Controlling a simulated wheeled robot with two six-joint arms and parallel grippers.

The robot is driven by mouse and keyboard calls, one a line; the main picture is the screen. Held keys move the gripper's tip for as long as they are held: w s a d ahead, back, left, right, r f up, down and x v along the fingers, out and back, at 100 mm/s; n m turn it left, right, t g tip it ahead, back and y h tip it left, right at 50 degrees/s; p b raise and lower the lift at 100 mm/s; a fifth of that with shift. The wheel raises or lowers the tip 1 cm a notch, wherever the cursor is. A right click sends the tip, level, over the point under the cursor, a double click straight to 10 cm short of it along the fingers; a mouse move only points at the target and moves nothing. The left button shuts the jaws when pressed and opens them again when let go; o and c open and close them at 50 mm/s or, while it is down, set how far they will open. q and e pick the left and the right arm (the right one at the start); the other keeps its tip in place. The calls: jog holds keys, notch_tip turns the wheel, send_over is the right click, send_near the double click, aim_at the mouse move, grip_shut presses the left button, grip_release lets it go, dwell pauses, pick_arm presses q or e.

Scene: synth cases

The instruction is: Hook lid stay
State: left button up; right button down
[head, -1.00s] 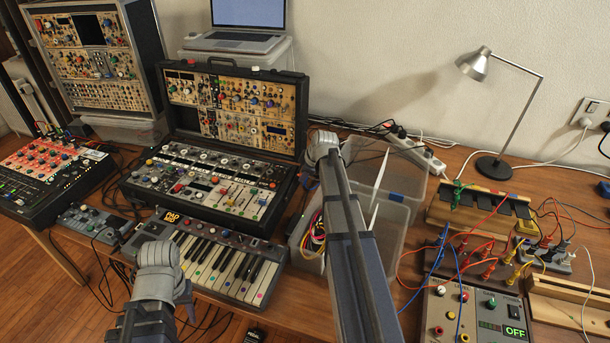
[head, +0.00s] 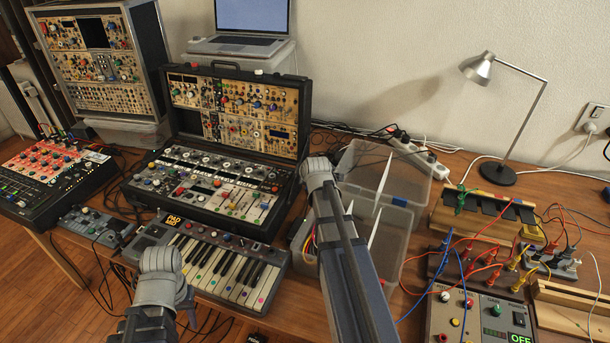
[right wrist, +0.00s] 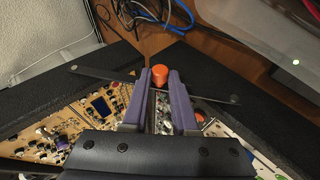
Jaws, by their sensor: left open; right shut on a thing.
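The black synth case stands open on the table; its lid (head: 311,95) is upright with gold modules, its base (head: 130,190) flat in front. In the right wrist view the lid stay (right wrist: 100,72) is a thin dark bar spanning from the lid edge toward the base rim (right wrist: 265,85). An orange knob (right wrist: 177,73) shows at my right fingertips. My right gripper (right wrist: 161,76) is shut on the stay, its purple fingers covering the bar's middle. I cannot tell if the bar's far end is hooked. My left gripper (head: 185,298) is open, before the keyboard.
A keyboard (head: 215,265) lies in front of the case. Clear plastic bins (head: 400,225) stand right of it, close to my right arm. A laptop (head: 245,45) sits behind. A desk lamp (head: 500,120) and patch-cable panels (head: 480,310) are further right.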

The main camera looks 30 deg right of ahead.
jog(key=c, duration=0.7)
grip_release()
jog(key=shift+s+r, duration=0.1)
jog(key=shift+r, duration=0.05)
jog(key=p+v, duration=0.5)
jog(key=v, duration=0.2)
jog(key=shift+s+a+r, duration=0.1)
jog(key=shift+s+r, duration=0.05)
jog(key=shift+s, duration=0.05)
